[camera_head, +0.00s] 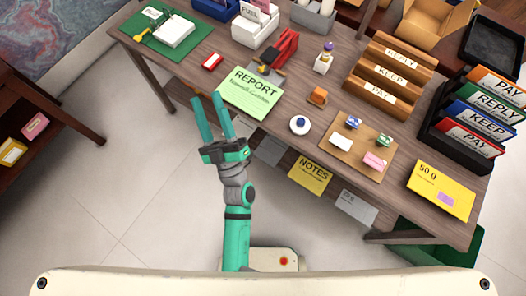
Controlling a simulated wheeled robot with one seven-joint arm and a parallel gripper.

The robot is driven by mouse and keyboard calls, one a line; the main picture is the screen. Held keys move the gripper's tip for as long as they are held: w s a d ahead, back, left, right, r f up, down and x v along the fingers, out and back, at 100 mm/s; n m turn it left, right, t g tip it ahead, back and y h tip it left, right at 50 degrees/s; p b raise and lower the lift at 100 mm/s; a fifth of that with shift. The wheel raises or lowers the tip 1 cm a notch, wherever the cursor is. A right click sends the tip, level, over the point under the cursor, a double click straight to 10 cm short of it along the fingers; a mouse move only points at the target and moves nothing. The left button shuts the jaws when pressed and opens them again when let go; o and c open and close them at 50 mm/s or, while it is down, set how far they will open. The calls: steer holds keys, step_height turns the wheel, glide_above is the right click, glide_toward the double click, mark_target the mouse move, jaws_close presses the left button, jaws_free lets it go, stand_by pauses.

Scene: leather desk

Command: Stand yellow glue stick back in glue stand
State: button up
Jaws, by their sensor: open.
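My gripper (206,97) is open and empty, in front of the desk's near left edge, with its fingers pointing toward the desk. A small white holder (321,66), which may be the glue stand, is on the desk right of the red stapler-like object. A small piece with a purple top and some yellow (328,47) shows upright at the holder; I cannot tell whether it is the glue stick. My gripper is well left of and nearer than the holder. A thin yellow item (138,37) lies on the green mat at far left; it is too small to identify.
The wooden desk (215,60) holds a green REPORT booklet (250,92), a red stapler-like object (284,48), a round white-and-blue item (299,125), a tan board (358,135) with stamps, wooden trays (388,75) and a black file rack (455,140). A bare strip lies around the round item.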

steer(key=s+d+f+m+g+h, duration=0.3)
steer(key=s+d+f+m, duration=0.1)
steer(key=s, duration=0.4)
steer(key=s+d+f+m+g+h, duration=0.2)
steer(key=s+d+f+m+h, duration=0.1)
steer(key=s, duration=0.5)
steer(key=s+d+f+m+g+h, duration=0.3)
steer(key=s+d+f+m, duration=0.1)
steer(key=s+d+f, duration=0.2)
steer(key=shift+s+d+f+m+g, duration=0.3)
steer(key=shift+s+f+m, duration=0.1)
steer(key=shift+s+f, duration=0.45)
steer(key=shift+o, duration=0.2)
steer(key=shift+r, duration=0.1)
